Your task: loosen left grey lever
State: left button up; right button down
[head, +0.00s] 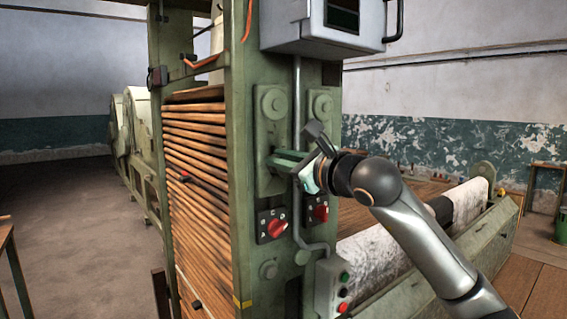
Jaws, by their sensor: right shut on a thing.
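A lever (286,161) sticks out from the left plate on the green post of the machine, looking grey-green in this light. My right gripper (309,174), with pale teal fingers, is shut on the outer end of this lever; the exact contact is partly hidden by the fingers. A second, dark grey lever (317,131) stands tilted just above and right of the gripper, near the right plate. Its lower end is hidden behind my wrist. My left gripper is not in view.
Two red rotary knobs (277,227) (320,213) sit below the levers. A grey conduit (297,110) runs down between the plates. A button box (333,285) is lower right, and a grey cabinet (290,25) hangs above. Stacked wooden slats (195,170) fill the left side.

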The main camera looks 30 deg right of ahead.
jog(key=n, duration=0.2)
jog(key=n+b, duration=0.1)
jog(key=n, duration=0.1)
jog(key=f+n, duration=0.1)
jog(key=n, duration=0.1)
jog(key=shift+a, duration=0.3)
dwell(0.4)
jog(key=c, duration=0.9)
grip_release()
jog(key=shift+w, duration=0.1)
jog(key=shift+o, duration=0.2)
